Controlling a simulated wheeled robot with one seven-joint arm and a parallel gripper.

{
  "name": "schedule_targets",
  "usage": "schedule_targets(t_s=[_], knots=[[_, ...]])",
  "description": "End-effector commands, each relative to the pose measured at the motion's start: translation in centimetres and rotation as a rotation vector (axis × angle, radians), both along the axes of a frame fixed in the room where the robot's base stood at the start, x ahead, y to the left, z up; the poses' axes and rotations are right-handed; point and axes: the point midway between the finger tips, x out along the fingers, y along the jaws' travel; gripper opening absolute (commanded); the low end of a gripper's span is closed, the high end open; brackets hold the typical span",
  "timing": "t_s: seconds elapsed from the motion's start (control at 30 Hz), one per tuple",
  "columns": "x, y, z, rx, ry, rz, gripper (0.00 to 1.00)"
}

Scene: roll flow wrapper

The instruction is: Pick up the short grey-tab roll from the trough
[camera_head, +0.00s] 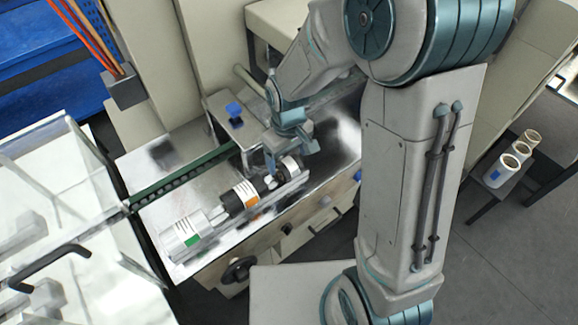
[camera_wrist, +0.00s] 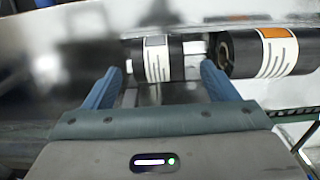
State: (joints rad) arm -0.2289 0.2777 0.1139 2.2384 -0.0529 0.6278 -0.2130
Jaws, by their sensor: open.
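The short grey-tab roll (camera_wrist: 157,62) is dark with a white lined label and a grey tab, seen in the wrist view just ahead of my gripper (camera_wrist: 160,82). My gripper is open, with one blue finger toward each end of the roll; I cannot tell whether they touch it. In the head view the roll (camera_head: 289,166) lies at the far right end of the trough (camera_head: 236,222), partly hidden by my gripper (camera_head: 289,158). The orange-tab roll (camera_head: 240,197) lies beside it, and shows close to the right finger in the wrist view (camera_wrist: 272,52).
A green-tab roll (camera_head: 183,237) lies at the trough's left end. Several white rolls (camera_head: 502,170) stand on a side stand at right. A clear guard (camera_head: 70,190) stands at left.

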Motion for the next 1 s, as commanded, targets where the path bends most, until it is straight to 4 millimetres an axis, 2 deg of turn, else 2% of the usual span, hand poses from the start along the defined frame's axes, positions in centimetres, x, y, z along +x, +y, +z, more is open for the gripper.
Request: schedule_targets(t_s=[0.2,0.5,0.57,0.7,1.0], knots=[[0.0,-0.2,-2.6,-0.001,0.003,0.001,0.8],[0.0,-0.2,-3.0,0.0,0.0,0.0,0.8],[0.0,-0.2,-3.0,0.0,0.0,0.0,0.66],[0.0,-0.2,-3.0,0.0,0.0,0.0,0.28],[0.1,-0.2,-2.9,0.001,-0.001,0.0,0.28]])
